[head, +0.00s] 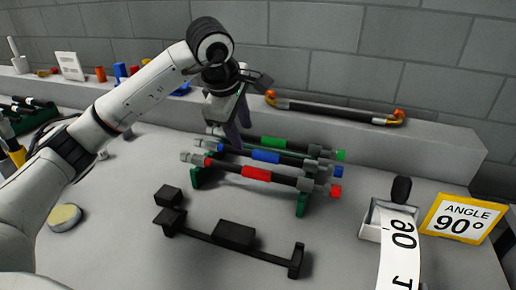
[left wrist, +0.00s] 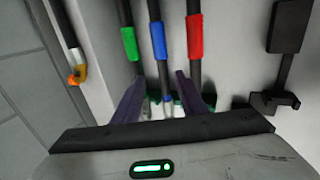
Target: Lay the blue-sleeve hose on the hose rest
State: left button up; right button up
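The blue-sleeve hose (head: 265,156) is the middle of three hoses on a green rack (head: 303,204). In the left wrist view its blue sleeve (left wrist: 158,40) is ahead of my fingers. My left gripper (head: 240,138) is above the left part of the hoses, fingers pointing down. In the left wrist view the fingers of my left gripper (left wrist: 158,92) stand apart, one on each side of the blue hose's end, with gaps beside it. A black bar with end brackets (head: 235,238), which looks like the hose rest, lies in front of the rack. My right gripper is not in view.
The green-sleeve hose (head: 272,142) and red-sleeve hose (head: 257,173) lie close on either side. A black hose with orange ends (head: 335,109) lies on the ledge behind. An ANGLE 90° sign (head: 463,219) and a label holder (head: 372,232) stand at right. A round disc (head: 65,217) lies at left.

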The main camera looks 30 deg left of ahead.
aim_at(247, 150)
pick_arm(q)
jog(key=x, duration=0.7)
jog(key=shift+s+f, duration=0.15)
jog(key=shift+f, duration=0.2)
grip_shut()
jog(key=shift+r, duration=0.1)
